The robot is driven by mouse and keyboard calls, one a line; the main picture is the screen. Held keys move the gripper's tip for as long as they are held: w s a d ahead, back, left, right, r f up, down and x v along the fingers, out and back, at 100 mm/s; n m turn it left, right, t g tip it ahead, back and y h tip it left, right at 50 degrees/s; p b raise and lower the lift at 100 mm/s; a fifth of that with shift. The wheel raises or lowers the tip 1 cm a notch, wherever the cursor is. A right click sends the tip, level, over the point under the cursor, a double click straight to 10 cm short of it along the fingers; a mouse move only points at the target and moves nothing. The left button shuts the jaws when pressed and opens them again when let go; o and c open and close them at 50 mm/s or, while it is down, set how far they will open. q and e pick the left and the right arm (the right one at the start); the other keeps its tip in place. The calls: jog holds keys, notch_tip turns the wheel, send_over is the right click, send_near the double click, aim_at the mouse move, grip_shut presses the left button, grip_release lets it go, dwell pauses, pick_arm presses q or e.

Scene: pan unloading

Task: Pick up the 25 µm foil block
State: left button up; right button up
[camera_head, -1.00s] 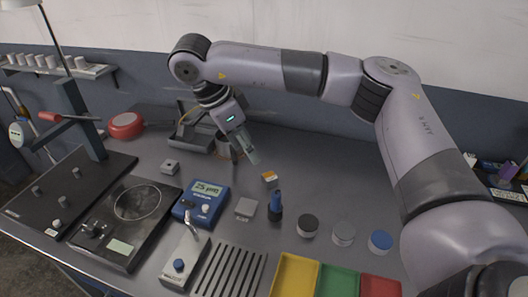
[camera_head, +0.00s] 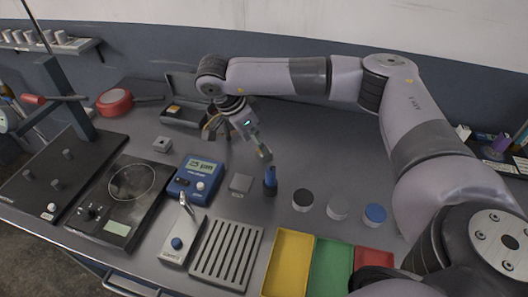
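My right gripper (camera_head: 264,154) points down and to the right over the middle of the table, behind the blue upright holder. Its fingertips cover the spot where a small orange-and-white block lay a second ago. That block, possibly the foil block, is hidden now, and I cannot tell whether the fingers touch or hold it. The blue gauge (camera_head: 196,176) seems to read 25 µm. An open grey case (camera_head: 187,118) at the back left has an orange-yellow piece inside; its label is too small to read. My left gripper is not in view.
A blue upright holder (camera_head: 270,183) and a grey block (camera_head: 240,184) stand just in front of my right gripper. Three round tins, including a blue-topped one (camera_head: 375,214), stand to the right. Yellow (camera_head: 290,262), green and red trays line the front.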

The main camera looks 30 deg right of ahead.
jog(key=p+x, duration=0.1)
jog(key=x, duration=0.3)
jog(key=shift+w+f+p, duration=0.1)
jog(key=shift+p, duration=0.3)
jog(key=shift+d+f, duration=0.25)
jog(key=shift+f, duration=0.25)
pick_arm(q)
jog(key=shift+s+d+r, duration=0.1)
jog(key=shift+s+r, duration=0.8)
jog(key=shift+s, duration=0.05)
pick_arm(e)
jog(key=shift+c, duration=0.5)
jog(key=shift+c, duration=0.7)
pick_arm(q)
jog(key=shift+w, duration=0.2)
pick_arm(e)
grip_shut()
jog(key=shift+r, duration=0.1)
